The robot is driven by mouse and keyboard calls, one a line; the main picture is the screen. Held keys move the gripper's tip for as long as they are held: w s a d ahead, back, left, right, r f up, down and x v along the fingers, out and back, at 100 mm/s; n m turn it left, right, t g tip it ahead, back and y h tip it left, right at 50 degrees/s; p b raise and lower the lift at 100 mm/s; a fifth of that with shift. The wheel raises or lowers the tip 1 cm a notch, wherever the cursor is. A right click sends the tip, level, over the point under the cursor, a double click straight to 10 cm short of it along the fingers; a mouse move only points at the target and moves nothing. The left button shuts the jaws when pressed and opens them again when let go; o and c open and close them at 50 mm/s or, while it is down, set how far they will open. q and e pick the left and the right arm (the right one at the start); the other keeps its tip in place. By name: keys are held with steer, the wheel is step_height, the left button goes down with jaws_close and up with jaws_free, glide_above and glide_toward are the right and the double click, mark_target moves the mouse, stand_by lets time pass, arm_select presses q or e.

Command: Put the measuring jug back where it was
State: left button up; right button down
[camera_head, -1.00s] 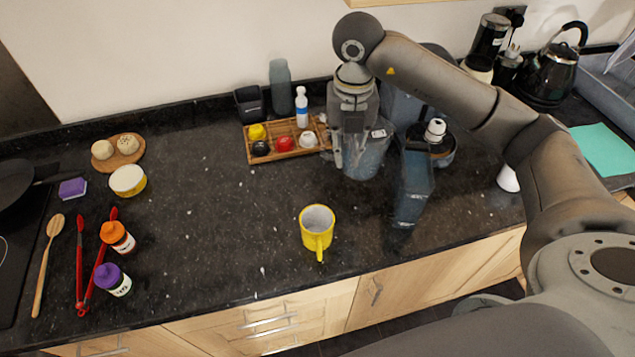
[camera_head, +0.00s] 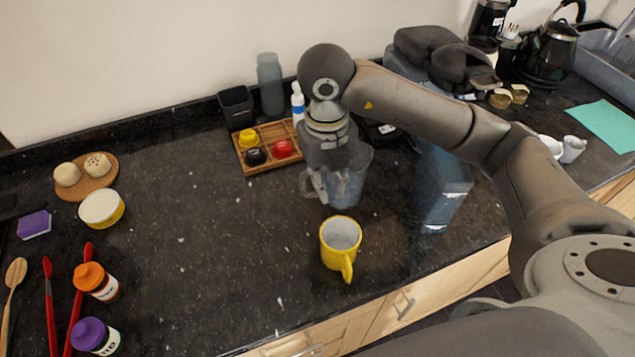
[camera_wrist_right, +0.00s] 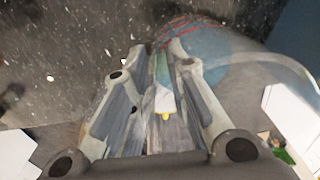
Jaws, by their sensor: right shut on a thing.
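The clear measuring jug (camera_head: 347,188) is in the head view, right of the wooden tray and behind the yellow mug. My right gripper (camera_head: 322,185) is at the jug's left side and is shut on it. In the right wrist view, the jug's clear curved wall with red markings (camera_wrist_right: 195,45) shows beyond the fingers (camera_wrist_right: 165,55). Whether the jug's base touches the counter is hard to tell. My left gripper is not in view.
A yellow mug (camera_head: 340,243) stands just in front of the jug. The wooden tray (camera_head: 250,168) with small coloured pots is to the left. A bluish clear container (camera_head: 442,195) is to the right. The middle-left counter (camera_head: 200,230) is clear.

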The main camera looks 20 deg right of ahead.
steer(key=w+f, duration=0.2)
steer(key=w+f+p, duration=0.1)
steer(key=w+f, duration=0.1)
steer(key=w, duration=0.1)
steer(key=w+d+f+p, duration=0.1)
steer(key=w+f, duration=0.1)
steer(key=f, duration=0.1)
steer(key=shift+w+f, duration=0.1)
steer(key=shift+w, duration=0.3)
steer(key=shift+f+p, duration=0.95)
steer(key=shift+p, duration=0.1)
steer(key=shift+f, duration=0.55)
steer(key=shift+f, duration=0.15)
steer(key=shift+f, duration=0.15)
steer(key=c, duration=1.4)
jaws_free()
